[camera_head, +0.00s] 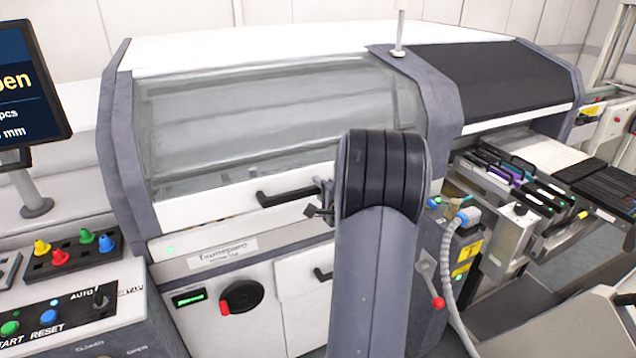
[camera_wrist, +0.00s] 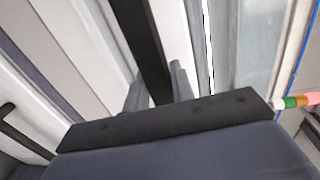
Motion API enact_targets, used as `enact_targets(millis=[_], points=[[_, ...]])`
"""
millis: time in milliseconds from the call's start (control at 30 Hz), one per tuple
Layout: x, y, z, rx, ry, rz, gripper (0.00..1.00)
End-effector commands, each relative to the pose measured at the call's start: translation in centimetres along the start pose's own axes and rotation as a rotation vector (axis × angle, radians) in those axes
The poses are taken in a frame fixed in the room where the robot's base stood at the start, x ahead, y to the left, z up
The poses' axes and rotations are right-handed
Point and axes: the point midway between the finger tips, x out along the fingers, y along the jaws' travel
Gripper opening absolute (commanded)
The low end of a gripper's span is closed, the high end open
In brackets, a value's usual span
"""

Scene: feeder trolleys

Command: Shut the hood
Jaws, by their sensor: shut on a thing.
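The hood (camera_head: 275,110) is a large cover with a clear grey window and a white lower front edge on the machine. It looks nearly down; a narrow dark gap seems to show under its front edge. Its black bar handle (camera_head: 288,193) is on that edge. My gripper (camera_head: 318,208) is at the right end of the handle, partly hidden behind my arm. In the wrist view my gripper (camera_wrist: 157,88) has its grey fingers on both sides of the black handle (camera_wrist: 147,40), closed on it.
A screen (camera_head: 25,90) at the left shows the letters "pen". A button panel (camera_head: 70,315) stands at the lower left. A red-handled lever (camera_head: 436,302), a cable and feeder slots (camera_head: 515,180) are to the right of my arm. A second, dark cover (camera_head: 490,75) is at the right.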

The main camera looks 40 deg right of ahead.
Motion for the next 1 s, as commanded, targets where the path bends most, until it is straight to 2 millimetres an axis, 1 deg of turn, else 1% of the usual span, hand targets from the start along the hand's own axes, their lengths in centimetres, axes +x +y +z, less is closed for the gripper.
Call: enact_targets(millis=[33, 300, 433, 833, 867, 1000], points=[[-0.3, -1.4, -0.1, 0.0, 0.001, 0.003, 0.0], [-1.4, -3.2, -0.1, 0.0, 0.001, 0.042, 0.0], [-1.7, -3.4, -0.1, -0.001, 0.001, 0.053, 0.0], [-1.8, -3.3, -0.1, -0.001, 0.0, 0.057, 0.0], [-1.8, -3.3, -0.1, -0.001, 0.0, 0.057, 0.26], [-1.8, -3.2, 0.0, -0.001, 0.0, 0.058, 0.37]])
